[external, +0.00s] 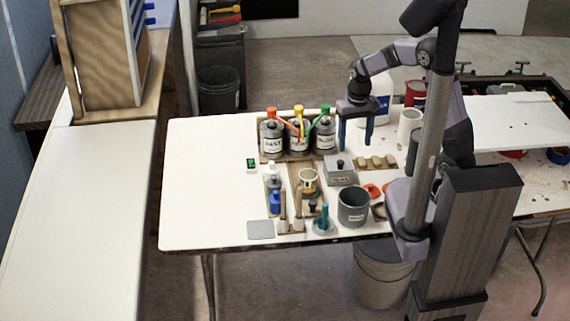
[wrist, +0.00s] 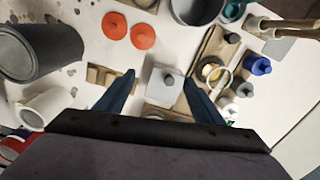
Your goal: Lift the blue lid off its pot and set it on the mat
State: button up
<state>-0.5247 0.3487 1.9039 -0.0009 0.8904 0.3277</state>
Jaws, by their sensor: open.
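The blue lid (external: 275,199) sits on a small pot at the front of a short row of pots, left of the table's middle. It also shows in the wrist view (wrist: 257,64), right of my fingers; the pot under it is mostly hidden. The grey mat (external: 260,229) lies flat and bare near the table's front edge. It shows partly behind wooden-handled tools in the wrist view (wrist: 291,48). My gripper (external: 355,148) is open and empty, pointing down above the back right of the table, away from the lid. A grey box with a dark knob (wrist: 163,86) lies below its fingers.
Bottles with red, yellow and green tops (external: 298,135) stand at the back. A grey pot (external: 353,207) stands at the front, near red discs (external: 371,190). Upright handled tools (external: 283,220) stand between the lid and the mat's right side. The table's left end is clear.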

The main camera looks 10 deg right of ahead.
jog(key=s+a+f+n, duration=0.2)
jog(key=a+f, duration=0.1)
jog(key=a, duration=1.4)
send_over(276, 192)
notch_tip(276, 192, down, 2)
jog(key=shift+w+d+f+b, duration=0.1)
jog(key=shift+d+f+b, duration=0.05)
jog(key=shift+b, duration=0.15)
jog(key=shift+f+p, duration=1.55)
jog(key=shift+f, duration=2.1)
jog(key=shift+c, duration=0.2)
jog(key=c, duration=1.1)
